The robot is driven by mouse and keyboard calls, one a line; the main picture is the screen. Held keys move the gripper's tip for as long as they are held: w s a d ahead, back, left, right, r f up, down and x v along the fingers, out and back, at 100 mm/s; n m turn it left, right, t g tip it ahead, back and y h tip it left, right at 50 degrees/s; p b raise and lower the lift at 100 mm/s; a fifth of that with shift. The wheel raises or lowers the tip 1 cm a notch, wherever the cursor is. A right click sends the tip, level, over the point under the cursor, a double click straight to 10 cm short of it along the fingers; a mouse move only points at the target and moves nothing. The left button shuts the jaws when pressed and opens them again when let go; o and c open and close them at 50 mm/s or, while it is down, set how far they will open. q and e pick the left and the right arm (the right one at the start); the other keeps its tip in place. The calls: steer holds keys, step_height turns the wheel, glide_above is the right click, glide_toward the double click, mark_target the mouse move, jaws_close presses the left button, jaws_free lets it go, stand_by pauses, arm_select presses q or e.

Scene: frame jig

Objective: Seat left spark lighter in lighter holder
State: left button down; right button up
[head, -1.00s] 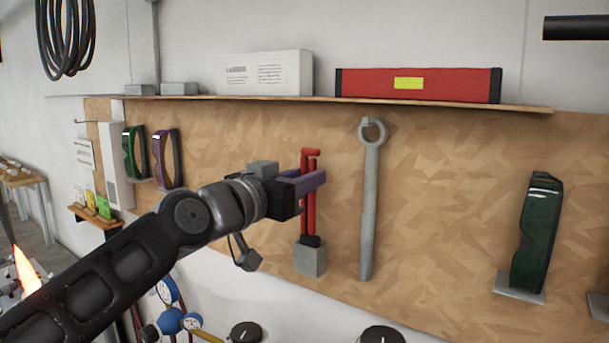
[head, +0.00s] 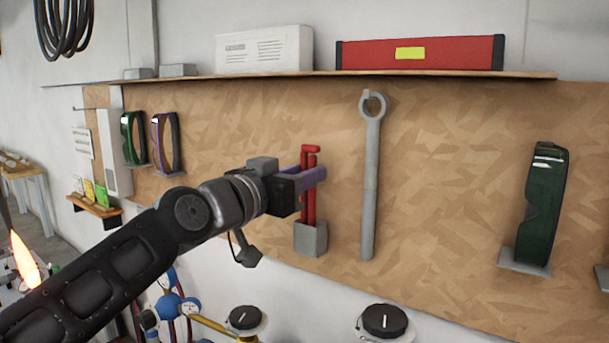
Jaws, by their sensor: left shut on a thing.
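The red spark lighter (head: 309,208) stands upright in front of the pegboard-like wooden panel. My left gripper (head: 314,178), with purple fingers, is shut on its upper part. The lighter holder (head: 311,239) is a small grey block on the panel directly below. The lighter's lower end reaches into the top of the holder, and its black tip is hidden there. I cannot tell how deep it sits. My right gripper is not in view.
A grey wrench (head: 371,180) hangs just right of the lighter. Green goggles (head: 541,205) sit farther right. A shelf (head: 430,74) with a red box (head: 450,53) and a white box (head: 265,48) runs above. A flame (head: 24,260) shows at lower left.

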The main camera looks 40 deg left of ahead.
arm_select(q)
steer(key=shift+f+b, duration=0.7)
steer(key=shift+b, duration=0.15)
stand_by(0.8)
steer(key=c, duration=1.1)
jaws_free()
steer(key=s+b, duration=0.2)
steer(key=s, duration=0.6)
steer(key=shift+d, duration=0.1)
steer(key=shift+w, duration=0.1)
